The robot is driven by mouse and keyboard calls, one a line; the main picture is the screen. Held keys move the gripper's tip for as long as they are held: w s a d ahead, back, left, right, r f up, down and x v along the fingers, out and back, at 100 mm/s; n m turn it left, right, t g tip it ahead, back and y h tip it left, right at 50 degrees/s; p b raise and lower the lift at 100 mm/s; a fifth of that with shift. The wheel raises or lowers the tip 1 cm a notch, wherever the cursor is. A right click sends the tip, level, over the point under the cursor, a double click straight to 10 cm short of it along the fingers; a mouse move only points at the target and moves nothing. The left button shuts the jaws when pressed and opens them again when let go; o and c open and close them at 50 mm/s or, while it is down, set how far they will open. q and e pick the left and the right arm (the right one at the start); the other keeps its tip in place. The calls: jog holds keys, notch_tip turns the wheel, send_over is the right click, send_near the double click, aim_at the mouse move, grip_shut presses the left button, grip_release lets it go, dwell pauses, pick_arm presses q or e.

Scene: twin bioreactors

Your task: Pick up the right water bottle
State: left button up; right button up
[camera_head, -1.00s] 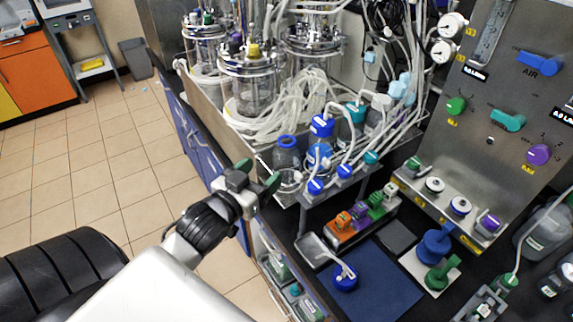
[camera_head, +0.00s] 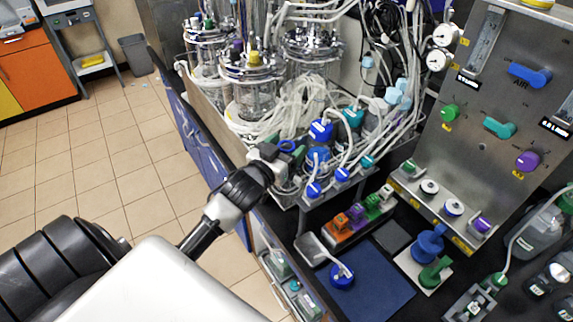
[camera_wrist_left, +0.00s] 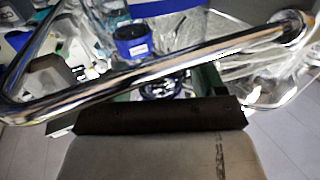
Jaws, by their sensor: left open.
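My left gripper (camera_head: 285,154) is open at the front edge of the bottle rack, among the bottles. It covers most of the clear bottle at the rack's left end, so contact cannot be told. A blue-capped bottle (camera_head: 320,131) stands just right of the gripper, with another blue cap (camera_head: 317,154) below it. I cannot tell which of these is the right water bottle. In the left wrist view a blue cap (camera_wrist_left: 132,42) shows beyond a shiny metal rail (camera_wrist_left: 150,72), which crosses in front of the gripper. My right gripper is not in view.
Glass bioreactor vessels (camera_head: 252,85) and coiled white tubing (camera_head: 290,108) crowd the area behind the rack. Several tubes run over the bottles. A blue mat (camera_head: 375,285) and an orange-and-green block rack (camera_head: 352,217) lie in front. The tiled floor (camera_head: 90,180) at left is clear.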

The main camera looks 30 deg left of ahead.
pick_arm(q)
grip_shut()
dwell(0.4)
